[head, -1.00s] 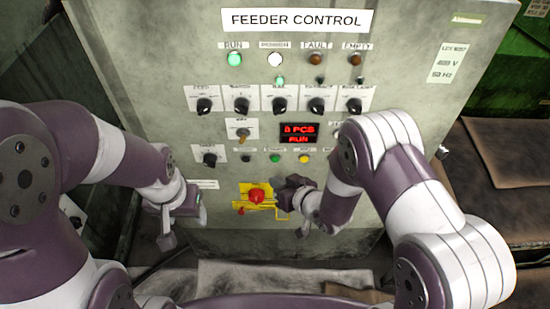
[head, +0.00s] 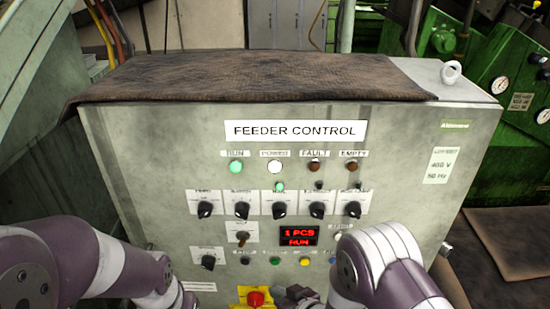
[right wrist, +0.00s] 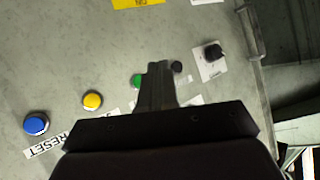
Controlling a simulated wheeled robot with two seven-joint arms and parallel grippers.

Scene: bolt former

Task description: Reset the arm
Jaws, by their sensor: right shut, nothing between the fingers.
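The grey feeder control panel (head: 400,125) stands in front of me in the head view. My right arm (head: 385,270) is at its lower right, and the right gripper (head: 287,295) shows at the bottom edge beside the red emergency stop (head: 256,299). In the right wrist view the right gripper (right wrist: 157,85) is shut and empty, in front of the panel. A blue button (right wrist: 36,123) by a RESET label, a yellow button (right wrist: 93,101) and a green button (right wrist: 137,81) show there. My left arm (head: 105,262) is at the lower left; its gripper is below the frame.
The display (head: 299,236) reads 1 PCS, RUN. The green RUN lamp (head: 236,166) and white POWER lamp (head: 274,166) are lit. A brown mat (head: 250,75) covers the panel's top. Green machinery (head: 500,70) stands at the right.

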